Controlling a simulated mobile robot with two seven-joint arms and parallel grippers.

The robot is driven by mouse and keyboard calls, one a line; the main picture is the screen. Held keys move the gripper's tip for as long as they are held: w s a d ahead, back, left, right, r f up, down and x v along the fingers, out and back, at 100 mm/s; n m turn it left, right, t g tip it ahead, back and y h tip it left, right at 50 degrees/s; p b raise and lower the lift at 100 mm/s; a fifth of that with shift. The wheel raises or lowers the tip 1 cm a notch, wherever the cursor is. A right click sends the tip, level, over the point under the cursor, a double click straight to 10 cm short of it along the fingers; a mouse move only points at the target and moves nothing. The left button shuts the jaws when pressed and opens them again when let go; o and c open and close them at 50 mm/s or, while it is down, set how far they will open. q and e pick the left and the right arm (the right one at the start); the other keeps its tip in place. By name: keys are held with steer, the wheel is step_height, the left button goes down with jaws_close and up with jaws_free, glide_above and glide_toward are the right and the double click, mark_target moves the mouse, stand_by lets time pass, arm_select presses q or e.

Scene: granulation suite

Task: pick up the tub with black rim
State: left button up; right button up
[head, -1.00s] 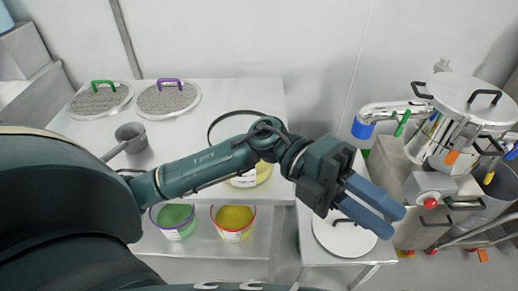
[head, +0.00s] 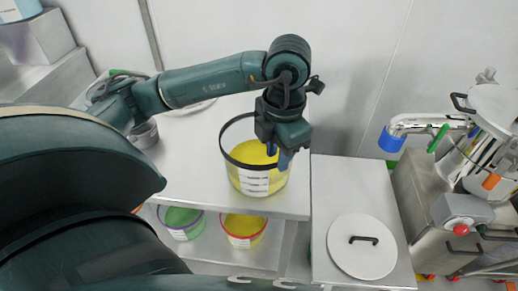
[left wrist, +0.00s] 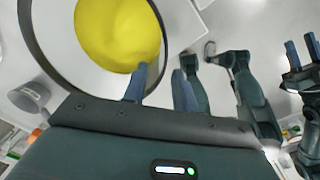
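The tub with black rim (head: 254,182) stands on the upper bench with yellow contents and a white label. It also shows in the left wrist view (left wrist: 117,35), seen from above. My left gripper (head: 282,160) points down at the tub's right side. In the left wrist view its two blue fingers (left wrist: 159,88) are apart, one inside the rim's outline and one outside. I cannot tell how deep they reach around the wall. My right gripper (left wrist: 303,53) shows at the right edge of the left wrist view, fingers apart and empty.
A green tub (head: 183,222) and a red-rimmed yellow tub (head: 243,230) sit on the shelf below. A grey scoop (head: 143,133) is left of the black-rimmed tub. A white lid (head: 362,246) lies on the right-hand table. Steel machinery (head: 460,190) stands further right.

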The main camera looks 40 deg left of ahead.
mark_target(276, 171)
arm_select(q)
steer(key=f, duration=0.6)
steer(key=shift+w+a+f+p, duration=0.2)
steer(key=shift+p, duration=0.2)
steer(key=shift+c, duration=0.2)
jaws_close()
steer(key=shift+r, duration=0.1)
stand_by(0.8)
